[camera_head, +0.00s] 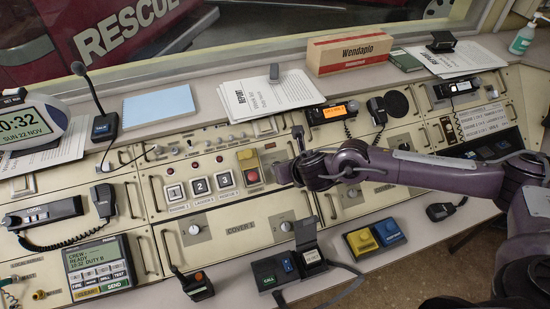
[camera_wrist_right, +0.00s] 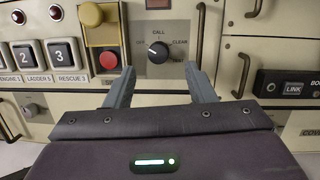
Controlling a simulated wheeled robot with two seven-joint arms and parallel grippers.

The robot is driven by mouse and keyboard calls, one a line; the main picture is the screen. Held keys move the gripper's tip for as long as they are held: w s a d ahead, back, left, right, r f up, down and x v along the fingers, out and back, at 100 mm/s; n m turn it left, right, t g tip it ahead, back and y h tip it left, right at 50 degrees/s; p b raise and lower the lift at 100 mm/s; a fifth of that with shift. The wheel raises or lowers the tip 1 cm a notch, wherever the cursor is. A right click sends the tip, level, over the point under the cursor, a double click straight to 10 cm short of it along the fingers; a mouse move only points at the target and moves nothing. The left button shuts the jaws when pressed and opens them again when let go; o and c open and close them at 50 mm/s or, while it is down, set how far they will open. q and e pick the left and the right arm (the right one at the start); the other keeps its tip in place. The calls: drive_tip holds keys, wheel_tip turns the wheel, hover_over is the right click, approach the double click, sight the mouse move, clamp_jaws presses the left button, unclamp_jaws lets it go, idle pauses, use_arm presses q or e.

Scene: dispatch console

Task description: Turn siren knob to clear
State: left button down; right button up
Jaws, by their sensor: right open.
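The siren knob (camera_wrist_right: 158,52) is a round black dial on the cream panel in the right wrist view. Labels around it include CALL above and CLEAR at upper right. A small pale mark shows on its upper left, but its exact setting is hard to read. My right gripper (camera_wrist_right: 160,70) is open, its two fingers apart on either side below the knob, with nothing between them. My left gripper is not in view.
A red button (camera_wrist_right: 108,61) under a raised yellow cover (camera_wrist_right: 99,24) sits left of the knob. Numbered buttons (camera_head: 199,186) lie further left. A panel handle (camera_wrist_right: 200,22) stands close on the right. A LINK unit (camera_wrist_right: 290,85) is at far right.

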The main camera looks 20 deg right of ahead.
drive_tip(key=x, duration=0.3)
drive_tip(key=shift+a+f+p, duration=0.15)
drive_tip(key=shift+f+p, duration=0.05)
drive_tip(key=shift+p, duration=0.1)
drive_tip(key=shift+x, duration=1.2)
drive_tip(key=shift+w+f, duration=0.2)
drive_tip(key=shift+c, duration=1.3)
drive_tip(key=c, duration=0.5)
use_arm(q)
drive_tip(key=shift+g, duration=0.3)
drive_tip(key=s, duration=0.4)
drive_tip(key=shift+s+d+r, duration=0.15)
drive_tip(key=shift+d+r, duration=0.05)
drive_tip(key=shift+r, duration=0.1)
use_arm(e)
drive_tip(key=shift+c, duration=1.1)
